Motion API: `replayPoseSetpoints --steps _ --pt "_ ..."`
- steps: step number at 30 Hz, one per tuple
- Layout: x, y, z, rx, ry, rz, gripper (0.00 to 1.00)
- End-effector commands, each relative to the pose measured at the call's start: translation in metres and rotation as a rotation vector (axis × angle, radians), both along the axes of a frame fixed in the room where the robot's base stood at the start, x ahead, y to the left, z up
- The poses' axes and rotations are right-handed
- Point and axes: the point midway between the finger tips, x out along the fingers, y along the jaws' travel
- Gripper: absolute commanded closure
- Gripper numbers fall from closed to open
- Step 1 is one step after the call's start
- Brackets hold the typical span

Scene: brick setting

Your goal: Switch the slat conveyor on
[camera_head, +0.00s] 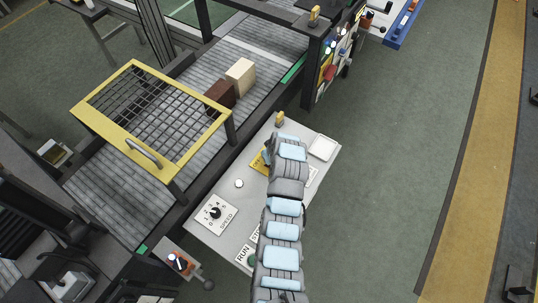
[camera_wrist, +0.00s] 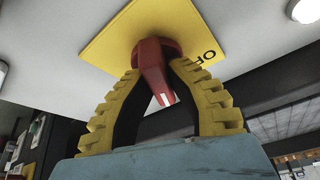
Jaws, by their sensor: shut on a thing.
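The slat conveyor (camera_head: 105,195) runs diagonally across the left of the head view. Its pale control panel (camera_head: 205,238) stands alongside, partly hidden under my arm. A yellow switch plate (camera_wrist: 110,40) carries a red rotary handle (camera_wrist: 153,62) and partly visible lettering that starts "OF". In the head view only an edge of the yellow plate (camera_head: 257,163) shows. My gripper (camera_wrist: 158,78) is shut on the red handle, with one yellow-padded finger on each side. In the head view my gripper (camera_head: 270,157) is over the panel, and the handle is hidden.
A brown block (camera_head: 220,97) and a cream block (camera_head: 240,76) sit on the slats near a yellow mesh guard (camera_head: 150,110). The panel has a SPEED dial (camera_head: 215,213), a small white button (camera_head: 239,183) and a RUN label (camera_head: 243,254). Green floor (camera_head: 400,180) to the right is clear.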

Motion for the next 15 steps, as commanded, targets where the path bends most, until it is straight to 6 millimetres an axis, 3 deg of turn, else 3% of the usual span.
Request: replayPoseSetpoints --steps 15 --pt "-0.0015 0.0009 -0.0018 0.0 0.004 -0.318 1.0"
